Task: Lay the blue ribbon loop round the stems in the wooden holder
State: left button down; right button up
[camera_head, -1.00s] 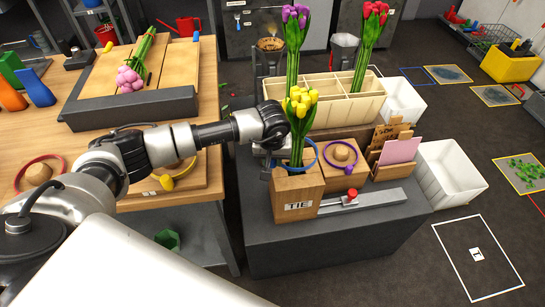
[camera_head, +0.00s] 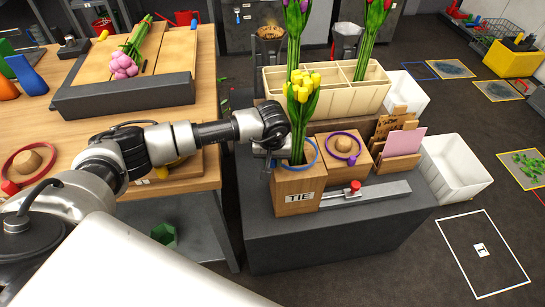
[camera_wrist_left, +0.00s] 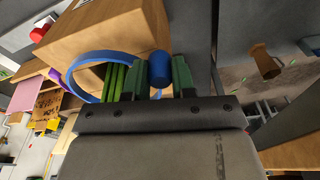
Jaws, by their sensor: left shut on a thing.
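The wooden holder (camera_head: 297,198), marked TIE, stands on the front of the grey cabinet top. Green stems (camera_head: 297,150) with yellow tulips (camera_head: 301,86) rise upright from it. The blue ribbon loop (camera_head: 314,152) is at the holder's top and appears to surround the stems; its near left part is hidden. In the left wrist view the loop (camera_wrist_left: 78,63) arcs past the stems (camera_wrist_left: 115,80) to a blue knob (camera_wrist_left: 160,68). My left gripper (camera_head: 270,150) is shut on that knob, just left of the stems. My right gripper is not in view.
A wooden block with a purple loop (camera_head: 343,146) stands right of the holder. A slider with a red knob (camera_head: 355,186) lies in front of it. A cream divided rack (camera_head: 335,96) with tulips is behind. A card stand (camera_head: 398,145) and white bin (camera_head: 455,168) are at right.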

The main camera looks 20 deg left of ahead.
pick_arm(q)
jog(key=c, duration=0.8)
grip_release()
jog(key=shift+c, duration=0.2)
notch_tip(320, 180, up, 11)
jog(key=s, duration=0.1)
jog(key=shift+s+d+f, duration=0.15)
jog(key=shift+s+d, duration=0.1)
